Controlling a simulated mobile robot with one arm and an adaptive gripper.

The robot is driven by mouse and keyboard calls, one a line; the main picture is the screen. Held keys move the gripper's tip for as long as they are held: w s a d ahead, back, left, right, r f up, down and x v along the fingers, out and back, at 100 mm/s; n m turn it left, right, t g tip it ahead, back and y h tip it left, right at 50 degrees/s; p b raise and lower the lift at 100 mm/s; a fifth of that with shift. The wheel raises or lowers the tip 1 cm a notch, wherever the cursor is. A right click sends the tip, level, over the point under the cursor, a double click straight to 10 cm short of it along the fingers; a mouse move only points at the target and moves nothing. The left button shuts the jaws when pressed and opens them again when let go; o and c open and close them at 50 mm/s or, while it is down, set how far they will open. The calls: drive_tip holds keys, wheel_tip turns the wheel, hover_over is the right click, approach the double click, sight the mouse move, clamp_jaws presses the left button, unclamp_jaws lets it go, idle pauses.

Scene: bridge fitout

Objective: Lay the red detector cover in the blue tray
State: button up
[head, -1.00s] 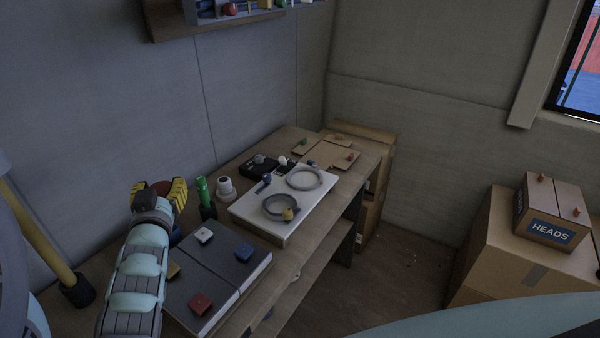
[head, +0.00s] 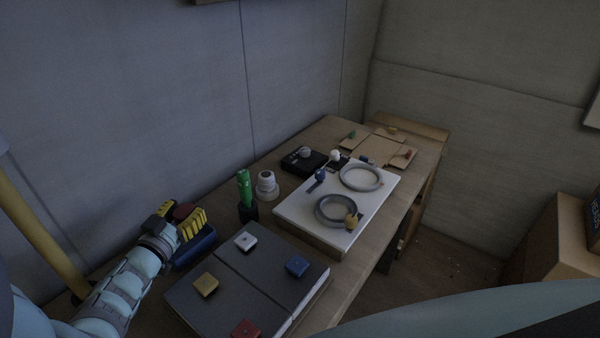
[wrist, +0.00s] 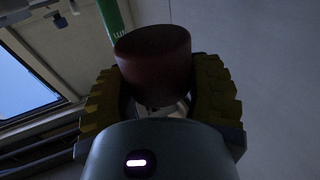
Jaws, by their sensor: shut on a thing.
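The red detector cover (head: 184,210) is a dark red, round, cup-like piece held between the yellow-padded fingers of my gripper (head: 182,220). In the wrist view the cover (wrist: 153,62) sits upright between both fingers of the gripper (wrist: 158,88), which are shut on its sides. The blue tray (head: 196,250) lies on the bench just below and behind my gripper in the head view. Gripper and arm hide part of it. The cover appears above the tray; the exact gap cannot be told.
A green cylinder (head: 244,188) in a black holder and a white stacked piece (head: 266,186) stand right of the tray. A grey binder (head: 220,284) with small coloured blocks lies in front. A white board (head: 292,212) with grey rings lies further right.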

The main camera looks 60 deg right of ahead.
drive_tip(key=shift+w+f, duration=0.35)
drive_tip(key=shift+w, duration=0.1)
drive_tip(key=shift+a+f+b, duration=0.1)
drive_tip(key=shift+f+b, duration=1.35)
drive_tip(key=shift+f, duration=0.1)
drive_tip(key=shift+r, duration=0.1)
drive_tip(key=o, duration=1.6)
drive_tip(key=shift+w, duration=0.1)
drive_tip(key=shift+c, duration=0.2)
drive_tip(key=shift+a, duration=0.2)
drive_tip(key=v, duration=1.1)
drive_tip(key=shift+a, duration=0.35)
